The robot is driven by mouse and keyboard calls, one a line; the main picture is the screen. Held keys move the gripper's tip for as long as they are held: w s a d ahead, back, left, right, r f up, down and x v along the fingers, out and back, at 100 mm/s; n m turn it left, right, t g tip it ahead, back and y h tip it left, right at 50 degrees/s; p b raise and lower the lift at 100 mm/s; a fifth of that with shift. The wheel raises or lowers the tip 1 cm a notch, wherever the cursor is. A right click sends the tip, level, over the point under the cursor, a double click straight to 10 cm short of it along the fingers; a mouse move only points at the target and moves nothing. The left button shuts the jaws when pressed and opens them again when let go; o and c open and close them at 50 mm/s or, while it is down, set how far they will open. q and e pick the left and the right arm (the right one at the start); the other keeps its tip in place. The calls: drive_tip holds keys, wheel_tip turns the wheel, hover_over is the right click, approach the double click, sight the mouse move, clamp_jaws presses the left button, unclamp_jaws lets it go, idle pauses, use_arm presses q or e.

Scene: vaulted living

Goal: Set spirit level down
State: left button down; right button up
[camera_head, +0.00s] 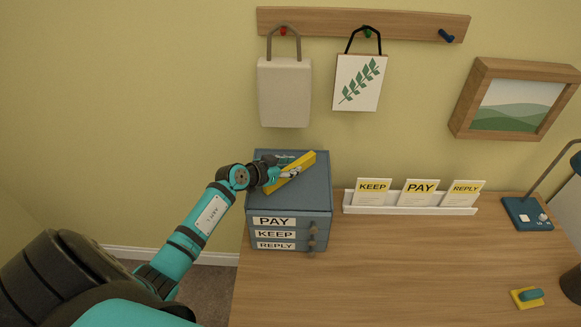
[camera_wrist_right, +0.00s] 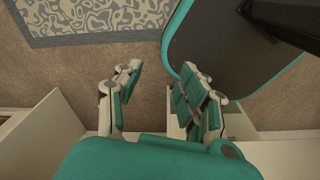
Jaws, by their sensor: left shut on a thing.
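The yellow spirit level (camera_head: 301,163) is at the top of the blue-grey drawer box (camera_head: 314,190), lying at a slant. My left gripper (camera_head: 283,173) is shut on it near its lower left end. I cannot tell whether the level touches the box top or hangs just above it. My right gripper (camera_wrist_right: 155,95) shows in the right wrist view with its fingers apart and nothing between them.
The drawers are labelled PAY, KEEP and REPLY. A white rack (camera_head: 410,206) with three cards stands to the right. A lamp base (camera_head: 526,213) and a small yellow and teal block (camera_head: 527,297) are farther right. The desk's (camera_head: 400,265) middle is clear. Bags hang above.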

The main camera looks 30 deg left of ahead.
use_arm(q)
drive_tip(key=c, duration=1.5)
unclamp_jaws()
drive_tip(key=shift+f, duration=0.15)
drive_tip(key=o, duration=0.4)
drive_tip(key=shift+c, duration=0.2)
